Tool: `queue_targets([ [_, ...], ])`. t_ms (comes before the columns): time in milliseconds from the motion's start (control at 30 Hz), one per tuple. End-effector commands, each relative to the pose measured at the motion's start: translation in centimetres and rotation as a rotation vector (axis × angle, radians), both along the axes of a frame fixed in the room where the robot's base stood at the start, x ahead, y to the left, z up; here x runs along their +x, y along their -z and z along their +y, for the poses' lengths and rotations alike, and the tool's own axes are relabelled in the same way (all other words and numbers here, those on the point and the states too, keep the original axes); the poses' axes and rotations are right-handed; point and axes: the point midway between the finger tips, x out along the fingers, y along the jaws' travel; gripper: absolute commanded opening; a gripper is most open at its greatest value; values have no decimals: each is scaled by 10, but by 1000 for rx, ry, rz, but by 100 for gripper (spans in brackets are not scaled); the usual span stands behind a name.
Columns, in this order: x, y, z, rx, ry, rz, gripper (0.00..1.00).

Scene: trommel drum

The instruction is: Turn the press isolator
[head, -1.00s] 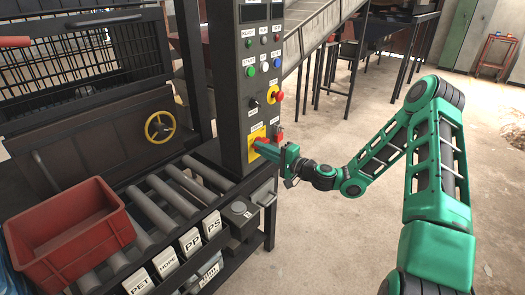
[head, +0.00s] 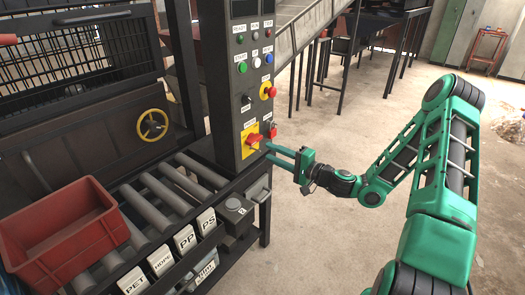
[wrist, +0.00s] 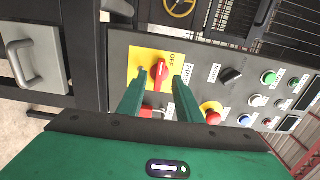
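The press isolator (head: 253,139) is a red handle on a yellow plate, low on the dark control panel. In the wrist view the red handle (wrist: 160,74) lies across the panel, slightly tilted, with the word OFF on the plate beside it. My gripper (head: 269,153) is open, with its two green fingers pointing at the panel from the right. In the head view the fingertips are apart from the handle. In the wrist view the fingers (wrist: 157,84) appear to either side of the handle's line, with nothing held between them.
A red emergency button (head: 268,90) sits above the isolator, with a black selector (head: 247,101) nearby. A red padlock-like item (head: 272,130) is right of the isolator. A roller table (head: 150,210) with a red crate (head: 60,228) stands left.

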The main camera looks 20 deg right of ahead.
Motion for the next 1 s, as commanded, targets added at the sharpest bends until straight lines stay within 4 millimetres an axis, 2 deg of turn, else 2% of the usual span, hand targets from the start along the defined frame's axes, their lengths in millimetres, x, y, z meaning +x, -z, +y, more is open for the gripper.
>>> queue_targets([
  [233,-19,1,-15,-2,1,1,32],
  [733,-21,1,-15,-2,0,0,32],
  [867,-25,2,-8,-36,-34,3,32],
  [1000,-42,7,13,-155,-144,21,32],
])
